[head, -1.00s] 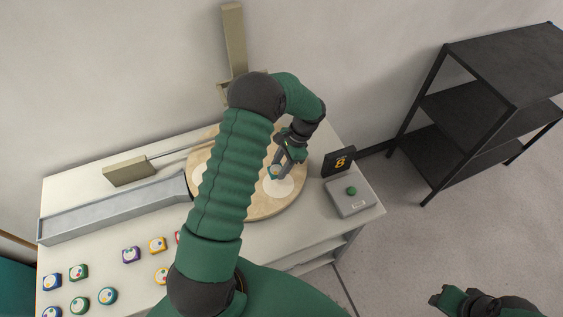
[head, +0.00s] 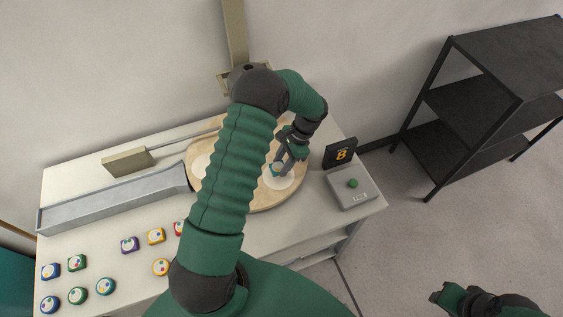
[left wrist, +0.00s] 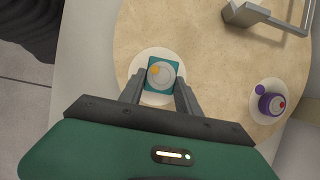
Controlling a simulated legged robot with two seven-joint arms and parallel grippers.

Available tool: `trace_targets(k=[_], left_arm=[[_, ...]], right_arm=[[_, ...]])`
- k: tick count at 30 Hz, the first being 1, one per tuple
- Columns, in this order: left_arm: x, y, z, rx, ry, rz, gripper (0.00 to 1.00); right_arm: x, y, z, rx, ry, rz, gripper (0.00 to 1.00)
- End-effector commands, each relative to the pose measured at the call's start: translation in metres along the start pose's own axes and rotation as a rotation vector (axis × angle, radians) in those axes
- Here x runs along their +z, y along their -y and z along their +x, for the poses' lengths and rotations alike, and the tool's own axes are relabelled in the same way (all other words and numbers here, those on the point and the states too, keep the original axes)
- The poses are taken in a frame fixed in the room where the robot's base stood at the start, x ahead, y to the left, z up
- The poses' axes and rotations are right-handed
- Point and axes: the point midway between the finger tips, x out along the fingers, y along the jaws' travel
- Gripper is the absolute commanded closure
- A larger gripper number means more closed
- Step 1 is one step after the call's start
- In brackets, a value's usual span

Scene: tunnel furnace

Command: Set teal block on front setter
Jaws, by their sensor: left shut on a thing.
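My left gripper (head: 281,162) is shut on the teal block (left wrist: 161,75), with one finger on each side of it. The block has a pale round top with an orange dot. It is at a white round setter (left wrist: 152,52) on the round tan turntable (left wrist: 215,60); the setter also shows in the head view (head: 284,183). Seen from above, the block lies within the setter's outline. I cannot tell whether it touches the setter. My right gripper (head: 447,298) is low at the right of the head view, away from the table.
A purple block (left wrist: 271,104) sits on another white setter. Several coloured blocks (head: 130,244) stand at the table's front left. A grey chute (head: 110,205) leads to the turntable. A button box (head: 352,188) and a sign reading 8 (head: 340,153) stand right. A black shelf (head: 470,110) is beyond.

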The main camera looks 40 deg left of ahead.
Motion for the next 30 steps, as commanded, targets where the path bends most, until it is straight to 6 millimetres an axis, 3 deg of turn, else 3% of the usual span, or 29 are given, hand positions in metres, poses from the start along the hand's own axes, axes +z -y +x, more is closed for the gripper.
trace_targets(k=[15, 30], left_arm=[[-0.013, -0.001, 0.025, 0.002, 0.0, 0.0, 1.0], [-0.014, -0.001, 0.027, 0.001, -0.001, 0.0, 1.0]], right_arm=[[0.004, 0.0, 0.017, 0.0, 0.0, 0.0, 0.64], [0.004, 0.0, 0.018, 0.0, 0.0, 0.0, 0.64]])
